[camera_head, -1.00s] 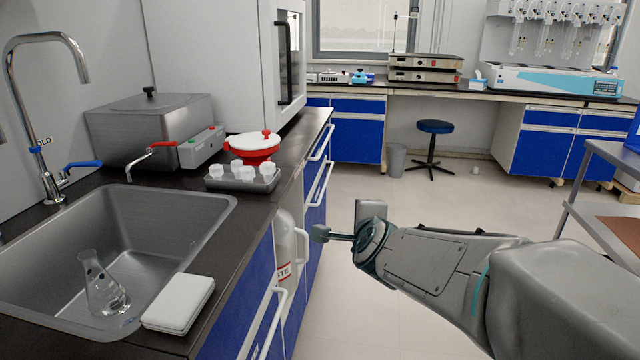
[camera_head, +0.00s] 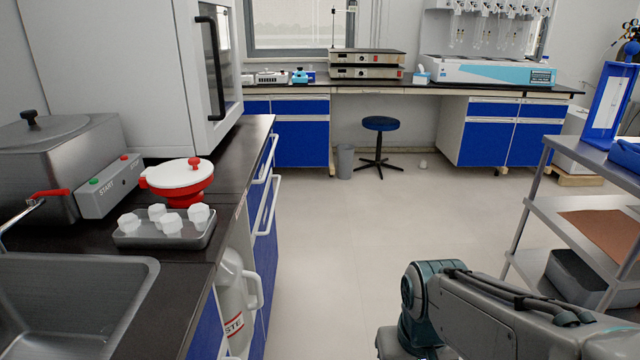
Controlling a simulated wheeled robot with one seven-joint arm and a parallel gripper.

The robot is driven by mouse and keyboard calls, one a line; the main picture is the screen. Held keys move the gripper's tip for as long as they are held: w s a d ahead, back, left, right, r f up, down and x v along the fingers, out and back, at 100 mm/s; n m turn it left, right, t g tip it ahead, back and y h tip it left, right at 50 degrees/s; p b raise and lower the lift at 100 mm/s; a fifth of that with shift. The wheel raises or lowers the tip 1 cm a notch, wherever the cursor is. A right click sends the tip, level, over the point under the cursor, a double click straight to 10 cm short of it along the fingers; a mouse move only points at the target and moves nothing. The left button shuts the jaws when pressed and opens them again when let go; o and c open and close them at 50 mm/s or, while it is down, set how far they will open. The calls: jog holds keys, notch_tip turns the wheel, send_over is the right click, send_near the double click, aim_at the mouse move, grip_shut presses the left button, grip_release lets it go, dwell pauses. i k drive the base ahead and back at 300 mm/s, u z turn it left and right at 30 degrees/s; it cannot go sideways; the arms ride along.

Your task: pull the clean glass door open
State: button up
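A tall white cabinet (camera_head: 100,70) stands on the left counter. Its glass door (camera_head: 231,62) faces right and looks closed, with a long black vertical handle (camera_head: 212,68). I cannot tell whether this is the clean glass door, as I see no label. My arm shows at the bottom right, well away from the cabinet, over the floor. My gripper fingers are not visible; the end of the arm runs out of the bottom edge.
A metal shelf cart (camera_head: 570,150) is at right. The middle floor is clear.

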aim_at(264, 233)
jog(key=z, duration=0.3)
jog(key=i, duration=1.4)
jog(key=u, duration=0.6)
jog(key=i, duration=0.6)
jog(key=u, duration=0.35)
